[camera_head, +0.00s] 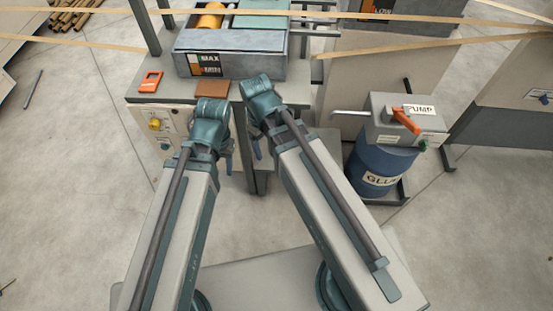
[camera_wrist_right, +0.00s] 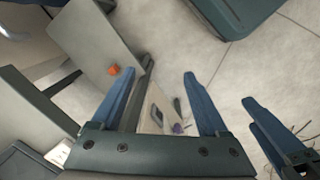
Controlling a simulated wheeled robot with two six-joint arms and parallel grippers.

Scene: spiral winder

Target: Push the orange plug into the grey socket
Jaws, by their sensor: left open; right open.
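A small orange block (camera_wrist_right: 113,70), which may be the orange plug, shows in the right wrist view on a grey surface, left of my right gripper (camera_wrist_right: 162,75). That gripper is open, with nothing between its blue fingers. It also shows in the head view (camera_head: 256,145), mostly hidden by its wrist. My left gripper (camera_head: 228,160) is open beside it, near the front of the bench; one blue finger shows at the right of the wrist view. I cannot make out the grey socket for certain. Both grippers are apart from the orange block.
A bench (camera_head: 135,95) carries a machine (camera_head: 240,65), an orange frame-like piece (camera_head: 150,81) and a brown square (camera_head: 212,88). A control panel (camera_head: 158,126) is on its front. A blue glue drum (camera_head: 378,170) with a pump (camera_head: 398,112) stands right. Floor at left is mostly clear.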

